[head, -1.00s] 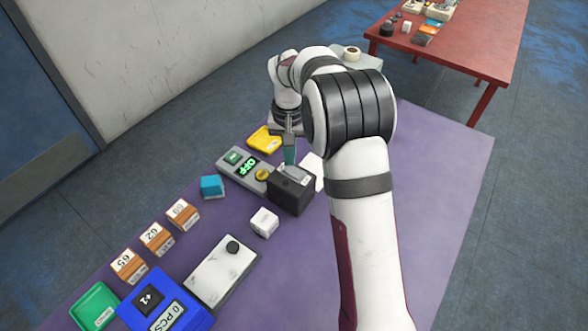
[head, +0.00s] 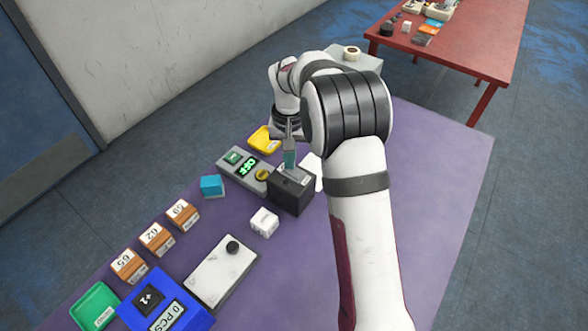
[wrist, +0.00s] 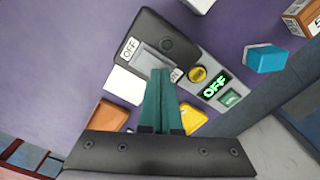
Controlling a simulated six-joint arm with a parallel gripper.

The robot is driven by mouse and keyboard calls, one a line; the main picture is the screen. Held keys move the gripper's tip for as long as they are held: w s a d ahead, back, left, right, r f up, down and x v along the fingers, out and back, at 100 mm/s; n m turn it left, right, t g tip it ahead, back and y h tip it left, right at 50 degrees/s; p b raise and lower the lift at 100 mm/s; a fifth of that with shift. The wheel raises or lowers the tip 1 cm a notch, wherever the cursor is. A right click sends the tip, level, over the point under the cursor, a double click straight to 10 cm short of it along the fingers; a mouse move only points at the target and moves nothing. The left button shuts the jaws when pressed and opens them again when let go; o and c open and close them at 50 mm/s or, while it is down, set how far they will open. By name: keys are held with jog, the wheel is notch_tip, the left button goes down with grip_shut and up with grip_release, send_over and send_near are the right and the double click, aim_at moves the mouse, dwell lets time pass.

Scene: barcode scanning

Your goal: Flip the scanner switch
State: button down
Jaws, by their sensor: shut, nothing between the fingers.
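The switch is a black box (head: 291,197) in the middle of the purple table in the head view. In the wrist view the black box (wrist: 165,35) has a grey rocker (wrist: 150,60) on top. A white OFF label (wrist: 130,47) sits at one end of the rocker; a second label at the other end is partly hidden by my fingers. My gripper (head: 289,162) is shut and empty, pointing down at the box. In the wrist view its teal fingertips (wrist: 160,74) overlap the rocker near the partly hidden label; I cannot tell whether they touch.
Beside the box is a grey unit (head: 232,167) with a green OFF display and yellow knob. A white cube (head: 264,222), blue block (head: 212,186), yellow tray (head: 263,139) and several numbered wooden blocks (head: 157,240) stand around. Purple table (head: 430,200) is bare to the right of my arm.

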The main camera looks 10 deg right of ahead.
jog(key=shift+f, duration=0.25)
jog(key=shift+r, duration=3.55)
jog(key=s+r+m, duration=0.1)
jog(key=s+r, duration=0.2)
jog(key=s, duration=0.4)
jog(key=s+r, duration=0.4)
jog(key=s, duration=0.3)
jog(key=s+a+f+m+y, duration=0.1)
jog(key=s+f, duration=0.2)
jog(key=s, duration=1.7)
jog(key=shift+a+f+m+y, duration=0.15)
jog(key=shift+m+y, duration=0.15)
jog(key=shift+y, duration=0.1)
